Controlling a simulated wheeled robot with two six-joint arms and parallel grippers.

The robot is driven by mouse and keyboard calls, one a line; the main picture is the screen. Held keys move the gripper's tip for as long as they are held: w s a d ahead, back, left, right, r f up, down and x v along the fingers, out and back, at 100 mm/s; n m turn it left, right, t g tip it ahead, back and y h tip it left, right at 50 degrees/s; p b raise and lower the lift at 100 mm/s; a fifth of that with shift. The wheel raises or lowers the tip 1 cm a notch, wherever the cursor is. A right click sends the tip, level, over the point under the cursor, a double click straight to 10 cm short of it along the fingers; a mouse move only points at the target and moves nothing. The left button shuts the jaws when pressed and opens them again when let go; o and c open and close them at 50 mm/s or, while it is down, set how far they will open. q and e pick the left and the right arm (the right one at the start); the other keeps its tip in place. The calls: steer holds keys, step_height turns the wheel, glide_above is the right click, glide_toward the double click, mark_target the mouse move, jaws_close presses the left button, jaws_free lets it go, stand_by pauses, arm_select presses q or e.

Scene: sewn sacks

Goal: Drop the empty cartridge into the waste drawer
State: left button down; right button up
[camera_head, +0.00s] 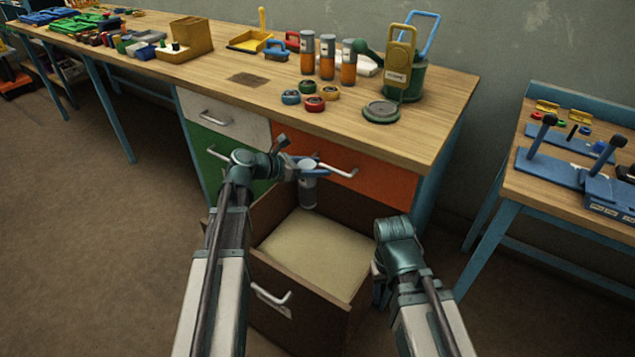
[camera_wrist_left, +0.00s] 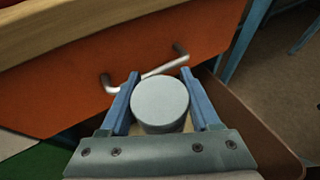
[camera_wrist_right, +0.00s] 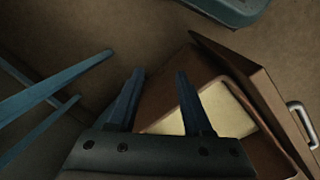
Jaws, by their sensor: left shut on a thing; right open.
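The empty cartridge (camera_head: 308,190) is a grey cylinder held upright above the back part of the open brown waste drawer (camera_head: 348,318). My left gripper (camera_head: 306,166) is shut on it; in the left wrist view the cartridge's round grey top (camera_wrist_left: 160,101) sits between the two blue fingers. The drawer is pulled out and its pale bottom looks bare. My right gripper (camera_head: 378,272) is at the drawer's right side, partly hidden by its own wrist. In the right wrist view its fingers (camera_wrist_right: 157,100) are apart and empty, with the drawer wall (camera_wrist_right: 262,95) beyond them.
An orange drawer front (camera_head: 385,182) with a bar handle is shut just above and behind the cartridge. Several orange-and-grey cartridges (camera_head: 327,58), coloured caps (camera_head: 315,103) and a green bin (camera_head: 404,82) stand on the workbench. A second blue-legged table (camera_head: 510,188) is at the right.

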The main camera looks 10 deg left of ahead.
arm_select(q)
steer(key=shift+s+d+f, duration=0.2)
steer(key=shift+d+f, duration=0.05)
steer(key=shift+f, duration=0.15)
